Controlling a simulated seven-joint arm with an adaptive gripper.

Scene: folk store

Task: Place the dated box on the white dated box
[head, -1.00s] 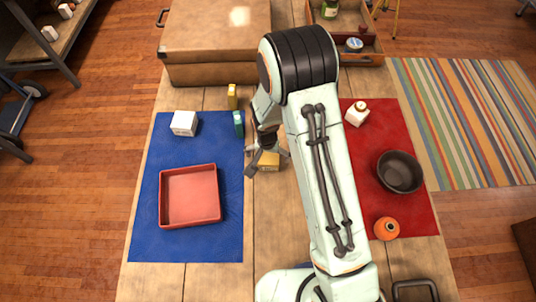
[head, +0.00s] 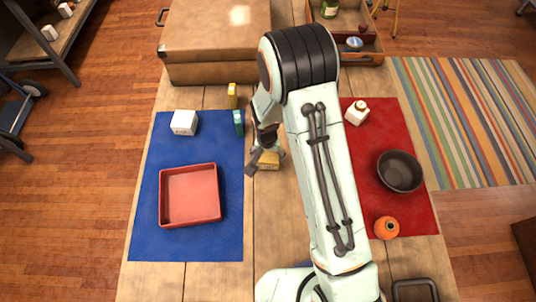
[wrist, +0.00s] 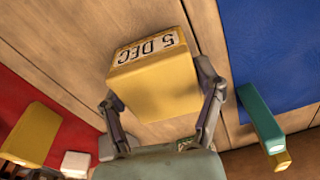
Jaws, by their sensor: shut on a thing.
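A yellow dated box (wrist: 155,85) marked "5 DEC" sits between the two fingers of my gripper (wrist: 165,110) in the wrist view. My gripper is shut on it. In the head view my gripper (head: 264,161) is over the bare wood between the mats, with the yellow box (head: 268,166) partly hidden by it. The box looks to be on or very near the wood. A white box (head: 184,122) stands at the far left of the blue mat; it seems to be the white dated box, but no date is readable on it.
A red tray (head: 190,223) lies on the blue mat (head: 142,240). A teal box (head: 239,123) and another yellow box (head: 232,96) stand near the mat's far right edge. A large case (head: 215,45) is behind. The red mat (head: 420,215) holds a dark bowl (head: 400,185).

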